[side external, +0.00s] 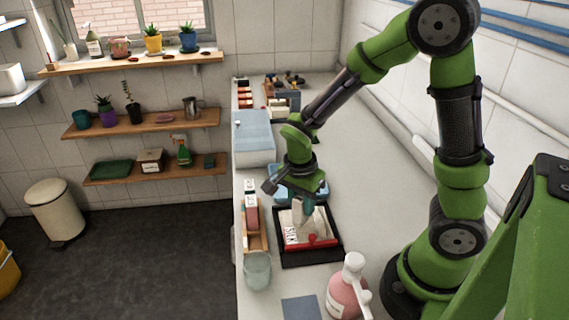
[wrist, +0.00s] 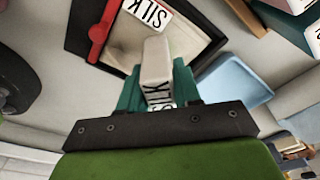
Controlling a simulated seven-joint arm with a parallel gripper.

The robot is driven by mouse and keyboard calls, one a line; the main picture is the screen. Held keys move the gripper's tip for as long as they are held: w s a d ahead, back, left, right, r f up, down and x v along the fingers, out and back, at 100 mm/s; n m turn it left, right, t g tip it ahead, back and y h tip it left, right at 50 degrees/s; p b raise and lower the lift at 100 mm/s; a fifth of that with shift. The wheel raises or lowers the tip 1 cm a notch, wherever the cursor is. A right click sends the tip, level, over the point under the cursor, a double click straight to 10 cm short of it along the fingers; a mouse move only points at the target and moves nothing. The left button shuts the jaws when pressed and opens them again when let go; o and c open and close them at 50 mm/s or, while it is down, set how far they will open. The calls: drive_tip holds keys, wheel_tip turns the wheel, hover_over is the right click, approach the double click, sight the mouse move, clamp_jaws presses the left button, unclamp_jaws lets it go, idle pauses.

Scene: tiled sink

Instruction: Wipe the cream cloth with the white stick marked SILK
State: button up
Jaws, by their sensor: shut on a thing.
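My gripper (wrist: 158,90) is shut on a white stick (wrist: 157,60) marked SILK, seen between its teal fingers in the wrist view. In the side view my gripper (side external: 305,203) points down over the black tray (side external: 310,261). The cream cloth (side external: 318,227) lies in this tray, with a white SILK label (side external: 291,237) at its left and a red bar (side external: 322,242) along its near edge. In the wrist view the cloth (wrist: 128,35) is partly hidden by the stick. I cannot tell whether the stick's tip touches the cloth.
A light blue tray (side external: 284,190) sits just behind the black tray. A wooden rack (side external: 254,233) and a clear cup (side external: 257,270) stand to its left. A pink pump bottle (side external: 345,290) stands in front at the right. Counter at the right is clear.

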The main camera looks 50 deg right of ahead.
drive_tip(key=shift+s+a+f, duration=0.1)
drive_tip(key=shift+s+a, duration=0.2)
drive_tip(key=shift+s, duration=0.05)
drive_tip(key=shift+r, duration=3.05)
drive_tip(key=shift+w+r, duration=0.1)
drive_tip(key=shift+r, duration=1.4)
